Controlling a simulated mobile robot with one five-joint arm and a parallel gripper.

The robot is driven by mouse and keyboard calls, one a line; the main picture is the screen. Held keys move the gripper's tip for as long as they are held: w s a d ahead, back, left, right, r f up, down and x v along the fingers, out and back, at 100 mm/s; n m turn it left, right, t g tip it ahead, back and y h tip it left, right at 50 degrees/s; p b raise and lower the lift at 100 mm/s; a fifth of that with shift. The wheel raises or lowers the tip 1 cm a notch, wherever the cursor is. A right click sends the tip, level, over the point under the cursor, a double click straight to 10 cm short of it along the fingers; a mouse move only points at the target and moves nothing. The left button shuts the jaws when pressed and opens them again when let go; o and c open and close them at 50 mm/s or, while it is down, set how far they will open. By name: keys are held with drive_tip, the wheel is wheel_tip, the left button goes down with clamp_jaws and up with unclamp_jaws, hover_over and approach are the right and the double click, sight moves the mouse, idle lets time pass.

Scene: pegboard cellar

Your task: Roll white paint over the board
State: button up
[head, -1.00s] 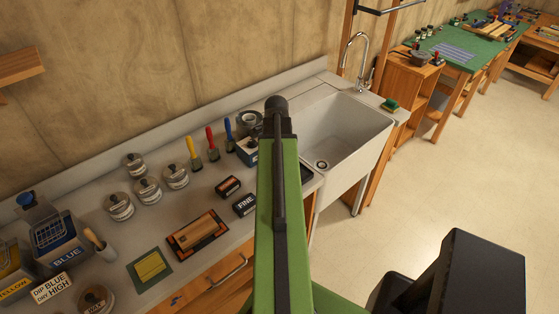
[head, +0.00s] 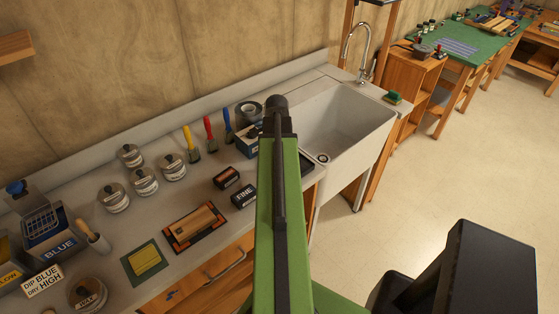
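A small wooden board (head: 195,228) lies on a dark and orange mat on the grey counter, left of my arm in the head view. Left of it stands a blue container labelled BLUE (head: 58,246), with a wire grid above it. A pale-handled tool (head: 92,236) stands upright beside this container; its lower end is hidden. Several metal-lidded jars (head: 144,182) stand behind the board, their labels too small to read. I cannot make out any white paint or a roller for certain. My green arm reaches up the middle of the view, and my gripper is hidden beyond it.
Coloured brushes (head: 209,135) and a FINE box (head: 243,196) stand near my arm. A white sink (head: 345,130) is on the right, with open floor beyond.

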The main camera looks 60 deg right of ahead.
drive_tip(key=shift+f+b, duration=0.45)
drive_tip(key=shift+b, duration=0.05)
idle(1.2)
wheel_tip(320, 180, up, 7)
drive_tip(key=p, duration=0.7)
drive_tip(key=shift+r, duration=0.1)
